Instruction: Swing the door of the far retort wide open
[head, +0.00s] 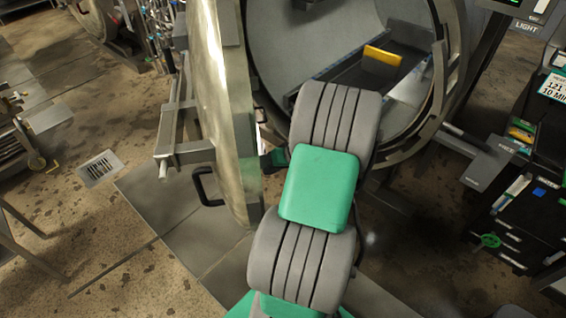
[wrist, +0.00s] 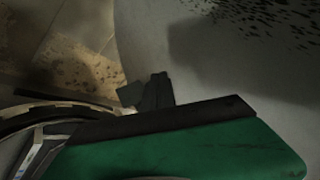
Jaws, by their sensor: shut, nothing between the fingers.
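The retort in front of me has its round chamber mouth (head: 455,75) uncovered. Its large metal door (head: 222,100) stands out to the left, swung away from the mouth and seen nearly edge-on. A dark handle (head: 205,190) and a bracket show on the door's left side. My grey-and-green arm reaches between the door and the chamber, hiding part of both. In the wrist view my gripper (wrist: 150,90) is shut and empty, in front of a pale grey surface. In the head view its end is mostly hidden behind my arm; I cannot tell if it touches the door.
A dark tray with a yellow block (head: 382,56) lies inside the chamber. A black drawer cabinet (head: 515,215) stands at the right. Another round vessel (head: 92,15) with pipes is at the upper left, and a metal rack at the left edge. Floor left of the door is clear around a drain (head: 100,169).

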